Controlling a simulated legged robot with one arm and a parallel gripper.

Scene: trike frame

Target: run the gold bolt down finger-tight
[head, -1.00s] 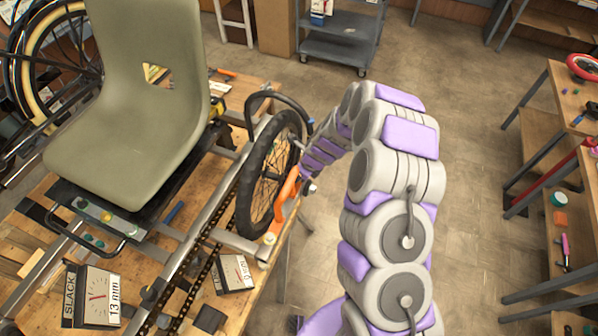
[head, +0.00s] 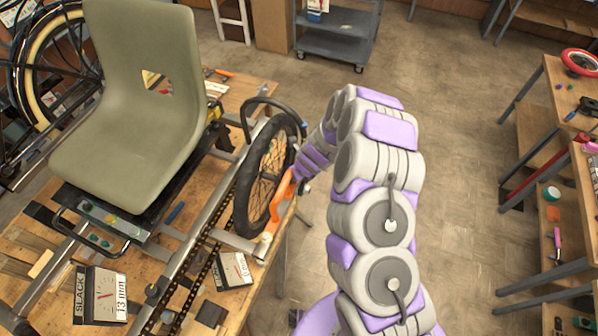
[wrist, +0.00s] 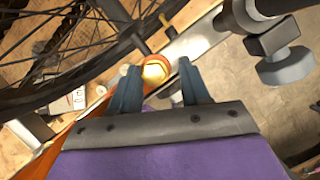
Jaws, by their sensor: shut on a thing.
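The gold bolt (wrist: 155,72) shows between my fingertips in the wrist view, its round head facing the camera with an orange-red collar around it. My gripper (wrist: 158,70) is shut on it, a dark finger on each side. In the head view my gripper's end is small and partly hidden beside the wheel, and the bolt (head: 267,238) is a tiny gold spot at the lower end of an orange bar (head: 281,203). The bolt's shank and thread are hidden.
The spoked wheel (head: 245,205) stands close to my gripper. The trike seat (head: 135,100) and frame rest on a wooden bench (head: 40,240). A placard reading SLACK 13 mm (head: 107,296) stands there. A grey cart (head: 335,35) is behind; open floor lies right of my arm.

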